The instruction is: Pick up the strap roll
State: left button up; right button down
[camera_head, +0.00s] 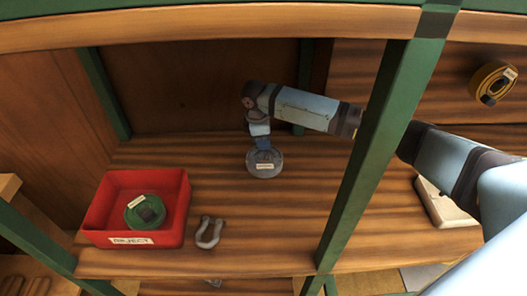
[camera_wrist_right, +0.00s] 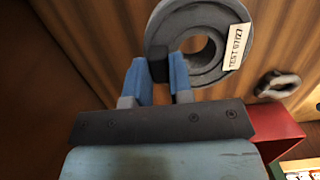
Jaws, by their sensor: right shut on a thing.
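A grey ring-shaped strap roll (camera_head: 264,164) with a white label is at the middle of the wooden shelf. My right gripper (camera_head: 261,144) reaches it from behind and above. In the right wrist view the roll (camera_wrist_right: 205,18) fills the upper middle, and the blue fingers of my right gripper (camera_wrist_right: 162,70) are shut on its near rim, by the centre hole. I cannot tell whether the roll is clear of the shelf. A green roll (camera_head: 134,216) lies in the red bin (camera_head: 182,205). A yellow roll (camera_head: 478,82) is at the upper right. My left gripper is out of view.
A grey shackle (camera_head: 209,232) lies right of the red bin, on the shelf (camera_head: 270,215). A green upright post (camera_head: 365,160) stands at the shelf front, before my right arm. A pale block (camera_head: 444,208) is right of it. The shelf's middle right is clear.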

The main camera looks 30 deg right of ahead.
notch_tip(320, 180, up, 14)
jog(key=shift+r, duration=0.25)
jog(key=shift+a, duration=0.1)
dwell(0.5)
